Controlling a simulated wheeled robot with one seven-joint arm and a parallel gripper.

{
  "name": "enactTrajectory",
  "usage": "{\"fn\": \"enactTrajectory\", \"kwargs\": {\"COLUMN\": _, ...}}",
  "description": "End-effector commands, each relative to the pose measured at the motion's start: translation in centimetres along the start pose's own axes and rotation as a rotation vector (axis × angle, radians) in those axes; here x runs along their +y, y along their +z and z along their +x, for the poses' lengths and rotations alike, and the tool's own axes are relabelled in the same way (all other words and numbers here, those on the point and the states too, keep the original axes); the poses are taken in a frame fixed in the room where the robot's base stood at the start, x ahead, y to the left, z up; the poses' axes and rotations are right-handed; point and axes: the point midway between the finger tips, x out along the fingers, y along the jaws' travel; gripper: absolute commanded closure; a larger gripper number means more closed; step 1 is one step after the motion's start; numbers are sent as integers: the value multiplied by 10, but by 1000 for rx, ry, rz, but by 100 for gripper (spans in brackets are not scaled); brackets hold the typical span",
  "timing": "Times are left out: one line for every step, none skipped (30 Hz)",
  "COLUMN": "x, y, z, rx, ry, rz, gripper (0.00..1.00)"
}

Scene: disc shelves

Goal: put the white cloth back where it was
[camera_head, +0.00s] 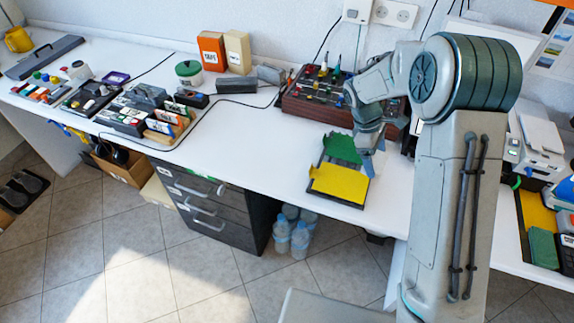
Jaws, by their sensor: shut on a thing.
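My gripper (371,145) is low over the table at the right edge of a dark tray (338,199). A green cloth (342,147) lies at the back of the tray, close beside the fingers. A yellow cloth (340,182) lies flat at the tray's front. Whether the pale piece touches the tray I cannot tell.
A brown box with knobs and tools (320,100) stands just behind the tray. A second tray at right holds a yellow cloth (537,215) and a green cloth (542,248). My arm hides the table between them. The white table (240,135) is clear left of the tray.

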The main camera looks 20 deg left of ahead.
Motion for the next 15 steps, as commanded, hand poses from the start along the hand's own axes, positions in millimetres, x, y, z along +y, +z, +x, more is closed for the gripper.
{"fn": "enactTrajectory", "kwargs": {"x": 1, "y": -13, "z": -1, "rx": 2, "ry": 58, "rz": -126, "gripper": 37}}
{"fn": "enactTrajectory", "kwargs": {"x": 1, "y": -19, "z": -5, "rx": 1, "ry": 90, "rz": -204, "gripper": 37}}
{"fn": "enactTrajectory", "kwargs": {"x": 2, "y": -26, "z": -10, "rx": 3, "ry": 131, "rz": -302, "gripper": 37}}
{"fn": "enactTrajectory", "kwargs": {"x": 3, "y": -31, "z": -14, "rx": 2, "ry": 163, "rz": -378, "gripper": 37}}
{"fn": "enactTrajectory", "kwargs": {"x": 3, "y": -36, "z": -18, "rx": 3, "ry": 193, "rz": -450, "gripper": 37}}
{"fn": "enactTrajectory", "kwargs": {"x": 3, "y": -43, "z": -23, "rx": 3, "ry": 233, "rz": -544, "gripper": 37}}
{"fn": "enactTrajectory", "kwargs": {"x": 3, "y": -48, "z": -26, "rx": 3, "ry": 260, "rz": -613, "gripper": 37}}
{"fn": "enactTrajectory", "kwargs": {"x": 3, "y": -53, "z": -30, "rx": 3, "ry": 290, "rz": -682, "gripper": 37}}
{"fn": "enactTrajectory", "kwargs": {"x": 2, "y": -59, "z": -35, "rx": 3, "ry": 326, "rz": -770, "gripper": 37}}
{"fn": "enactTrajectory", "kwargs": {"x": 2, "y": -64, "z": -39, "rx": 4, "ry": 353, "rz": -833, "gripper": 37}}
{"fn": "enactTrajectory", "kwargs": {"x": 1, "y": -68, "z": -43, "rx": 3, "ry": 379, "rz": -896, "gripper": 37}}
{"fn": "enactTrajectory", "kwargs": {"x": 1, "y": -74, "z": -48, "rx": 3, "ry": 412, "rz": -977, "gripper": 37}}
{"fn": "enactTrajectory", "kwargs": {"x": 0, "y": -78, "z": -51, "rx": 4, "ry": 436, "rz": -1034, "gripper": 37}}
{"fn": "enactTrajectory", "kwargs": {"x": -1, "y": -83, "z": -55, "rx": 4, "ry": 461, "rz": -1092, "gripper": 37}}
{"fn": "enactTrajectory", "kwargs": {"x": -2, "y": -88, "z": -59, "rx": 4, "ry": 489, "rz": -1163, "gripper": 37}}
